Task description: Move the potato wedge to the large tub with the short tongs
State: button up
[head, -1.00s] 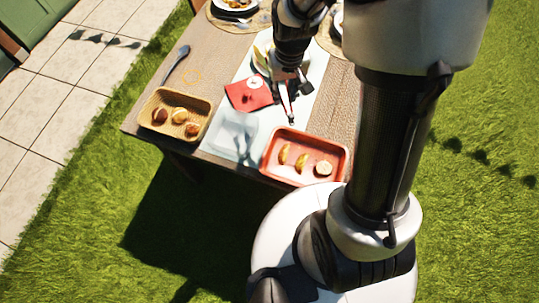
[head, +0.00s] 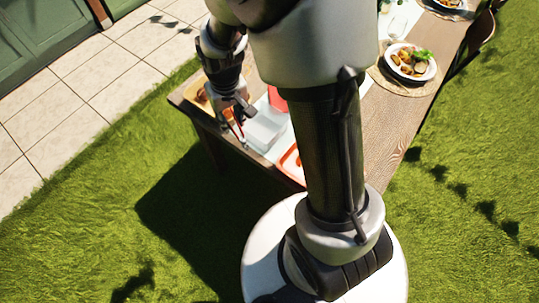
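My gripper (head: 238,108) is over the near left end of the table and seems shut on the red-handled short tongs (head: 238,130), which point down. The tongs' tips are beside the left side of a clear, pale tub (head: 264,131), close to the wicker basket. Whether they hold a potato wedge is too small to tell. The red-orange tray (head: 289,163) is mostly hidden behind my arm, and no wedge shows clearly in it. The wicker basket (head: 203,97) is partly hidden by my gripper.
A red napkin (head: 277,99) lies behind the clear tub, partly hidden by my arm. A plate of food (head: 411,62) stands on a round mat at the right. The wooden table (head: 376,134) has bare room right of my arm.

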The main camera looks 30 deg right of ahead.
jog(key=shift+a, duration=0.25)
jog(key=shift+d, duration=0.15)
jog(key=s+d+f+m+g+y+p, duration=0.1)
jog(key=s+d+f+m+y+p, duration=0.1)
jog(key=s+d+m, duration=0.3)
jog(key=s+d+f+m+g+y+p, duration=0.1)
jog(key=s+d+f+m+y+p, duration=0.1)
jog(key=s+m, duration=0.6)
jog(key=d+f+m+p, duration=0.1)
jog(key=d+p, duration=0.1)
jog(key=d, duration=0.1)
jog(key=shift+f+m+y, duration=0.3)
jog(key=shift+m, duration=0.1)
jog(key=shift+f, duration=0.1)
notch_tip(320, 180, down, 10)
jog(key=b, duration=0.8)
